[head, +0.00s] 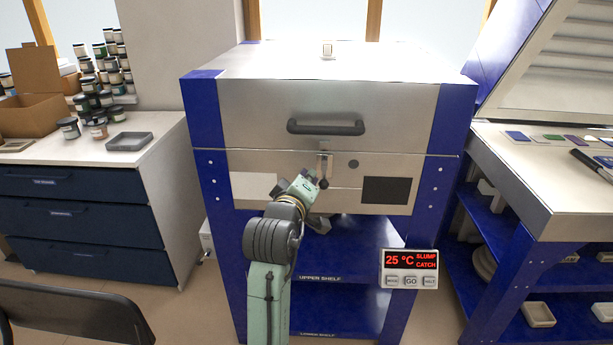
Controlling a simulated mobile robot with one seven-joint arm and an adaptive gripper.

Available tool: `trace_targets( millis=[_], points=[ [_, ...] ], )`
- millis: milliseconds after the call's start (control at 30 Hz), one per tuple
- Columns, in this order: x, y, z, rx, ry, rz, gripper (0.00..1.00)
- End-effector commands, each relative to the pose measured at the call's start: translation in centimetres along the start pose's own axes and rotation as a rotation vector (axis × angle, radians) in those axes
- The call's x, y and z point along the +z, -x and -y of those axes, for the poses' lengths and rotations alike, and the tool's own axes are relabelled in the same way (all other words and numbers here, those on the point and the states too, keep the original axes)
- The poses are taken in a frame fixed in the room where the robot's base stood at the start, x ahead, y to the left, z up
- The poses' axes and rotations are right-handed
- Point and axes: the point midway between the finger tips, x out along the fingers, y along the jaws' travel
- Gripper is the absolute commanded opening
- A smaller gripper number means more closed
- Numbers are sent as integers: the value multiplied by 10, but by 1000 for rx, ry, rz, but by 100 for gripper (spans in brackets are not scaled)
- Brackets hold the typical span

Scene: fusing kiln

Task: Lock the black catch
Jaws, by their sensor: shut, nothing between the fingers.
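The kiln (270,115) stands ahead with its lid down, a dark bar handle (326,127) across the lid's front. Below the handle, a small metal catch plate (325,148) crosses the seam between lid and body. A dark piece (323,183) shows just under it, beside my gripper's end; it may be the black catch's lever. My gripper (314,178) is shut and empty, right at the catch from the lower left. Whether it touches the catch cannot be told, and the arm hides part of that area. The catch's exact position is too small to read.
A controller (409,269) at the kiln's lower right reads 25 °C, SLUMP, CATCH. A drawer cabinet (90,215) with jars stands left, a worktable (520,175) right. A dark chair back (75,305) is at the lower left. Shelves (345,250) lie below the kiln.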

Motion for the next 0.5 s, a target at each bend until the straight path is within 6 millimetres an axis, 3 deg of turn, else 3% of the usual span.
trace_targets(
  millis=[500],
  points=[
    [4,0,6,57,-14,-41,0]
  ],
)
